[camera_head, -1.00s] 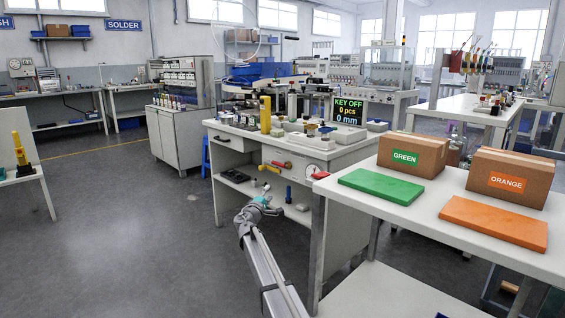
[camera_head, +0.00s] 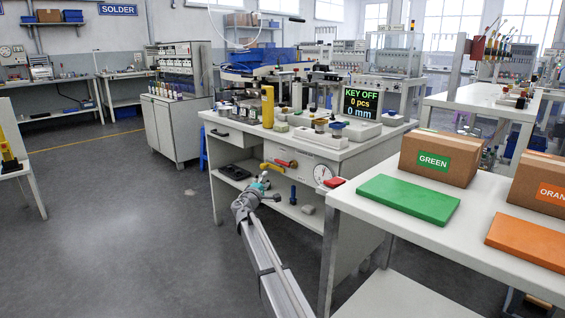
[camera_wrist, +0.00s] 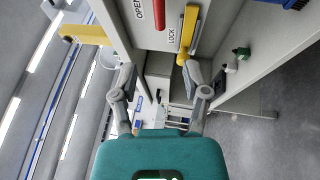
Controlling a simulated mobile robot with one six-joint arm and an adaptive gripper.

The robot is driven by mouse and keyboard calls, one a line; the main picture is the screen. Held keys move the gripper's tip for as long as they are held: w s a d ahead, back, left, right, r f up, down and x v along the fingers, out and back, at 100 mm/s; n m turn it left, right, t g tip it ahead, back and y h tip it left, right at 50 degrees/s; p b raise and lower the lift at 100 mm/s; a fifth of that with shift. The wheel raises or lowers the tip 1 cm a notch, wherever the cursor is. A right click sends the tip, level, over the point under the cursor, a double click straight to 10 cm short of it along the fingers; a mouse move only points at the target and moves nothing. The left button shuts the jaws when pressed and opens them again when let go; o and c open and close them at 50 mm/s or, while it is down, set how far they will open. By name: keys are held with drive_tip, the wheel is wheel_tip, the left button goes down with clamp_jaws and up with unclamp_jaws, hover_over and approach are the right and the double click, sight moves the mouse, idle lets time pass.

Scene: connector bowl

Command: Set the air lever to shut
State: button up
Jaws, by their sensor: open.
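On the front panel of the middle workbench are a red lever (camera_head: 287,163) and a yellow handle (camera_head: 274,169). In the wrist view the red lever (camera_wrist: 159,14) is by the word OPEN, and the yellow handle (camera_wrist: 190,30) is by the word LOCK. Neither view shows a label SHUT. My gripper (camera_head: 262,182) is in front of the panel, just below and left of the handles in the head view. In the wrist view my gripper (camera_wrist: 162,82) is open, with nothing between its fingers, and apart from the red lever, which is partly cut off at the top.
The display (camera_head: 361,103) on the bench reads KEY OFF, 0 pcs, 0 mm. A front table (camera_head: 345,200) with a green slab (camera_head: 408,198) stands close on the right. The floor left of my arm is clear.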

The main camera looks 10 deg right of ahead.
sight(280, 162)
drive_tip(key=shift+w+d, duration=0.1)
drive_tip(key=shift+d, duration=0.15)
drive_tip(key=p+x, duration=0.2)
drive_tip(key=x, duration=1.1)
drive_tip(key=shift+w+d+r, duration=0.15)
drive_tip(key=shift+w+d, duration=0.05)
drive_tip(key=shift+w, duration=0.05)
clamp_jaws()
